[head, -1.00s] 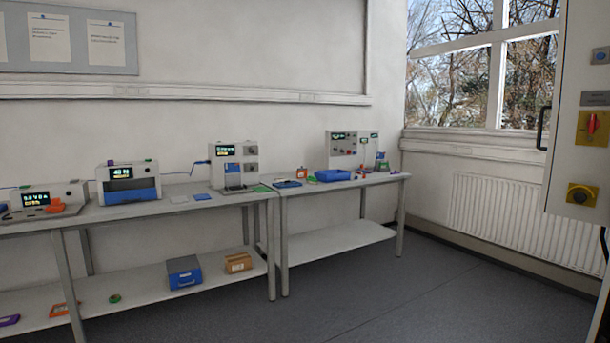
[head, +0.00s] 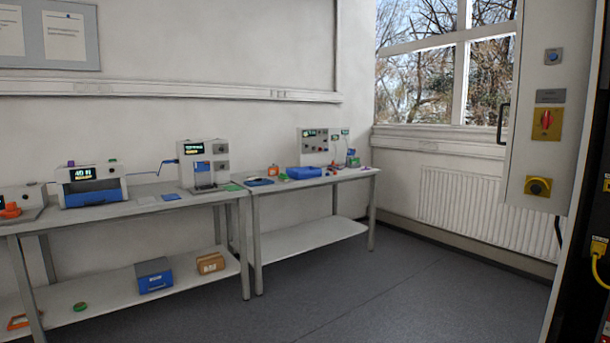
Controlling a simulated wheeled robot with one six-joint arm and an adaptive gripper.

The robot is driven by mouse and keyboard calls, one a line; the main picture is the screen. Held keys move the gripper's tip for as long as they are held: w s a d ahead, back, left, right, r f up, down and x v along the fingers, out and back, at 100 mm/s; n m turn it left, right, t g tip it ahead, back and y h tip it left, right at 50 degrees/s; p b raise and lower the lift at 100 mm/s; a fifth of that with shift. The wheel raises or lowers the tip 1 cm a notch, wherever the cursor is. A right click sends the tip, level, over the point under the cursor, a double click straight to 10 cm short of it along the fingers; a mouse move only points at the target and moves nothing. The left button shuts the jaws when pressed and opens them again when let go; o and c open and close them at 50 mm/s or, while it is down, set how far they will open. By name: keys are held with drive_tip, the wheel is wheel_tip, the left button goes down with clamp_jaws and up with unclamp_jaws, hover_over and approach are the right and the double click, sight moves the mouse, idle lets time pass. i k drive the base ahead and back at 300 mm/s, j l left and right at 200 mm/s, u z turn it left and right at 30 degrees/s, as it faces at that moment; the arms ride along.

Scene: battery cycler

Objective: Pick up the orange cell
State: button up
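I cannot tell for certain which thing is the orange cell. A rounded orange thing (head: 11,210) sits by the instrument at the far left of the near bench. My gripper is not in view.
Two grey benches (head: 130,211) with lower shelves (head: 313,240) run along the wall. A blue box (head: 154,276) and a cardboard box (head: 210,263) stand on the near bench's shelf. Grey floor (head: 390,290) is free in front. A tall cabinet (head: 540,100) stands at right.

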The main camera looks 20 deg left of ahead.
sight(276, 170)
drive_tip(key=i+j+u, duration=0.35)
drive_tip(key=i, duration=0.2)
drive_tip(key=i+u, duration=0.35)
drive_tip(key=i, duration=0.25)
drive_tip(key=i+l+u, duration=0.1)
drive_tip(key=i+u, duration=0.2)
drive_tip(key=i, duration=0.25)
drive_tip(key=i+z, duration=0.15)
drive_tip(key=i, duration=1.05)
drive_tip(key=i+j+z, duration=0.1)
drive_tip(key=i, duration=1.1)
drive_tip(key=i+u, duration=0.3)
drive_tip(key=i, duration=0.25)
drive_tip(key=i+u, duration=0.3)
drive_tip(key=i, duration=0.2)
drive_tip(key=i+l+u, duration=0.3)
drive_tip(key=i, duration=0.2)
drive_tip(key=i+l+u, duration=0.3)
drive_tip(key=i, duration=0.2)
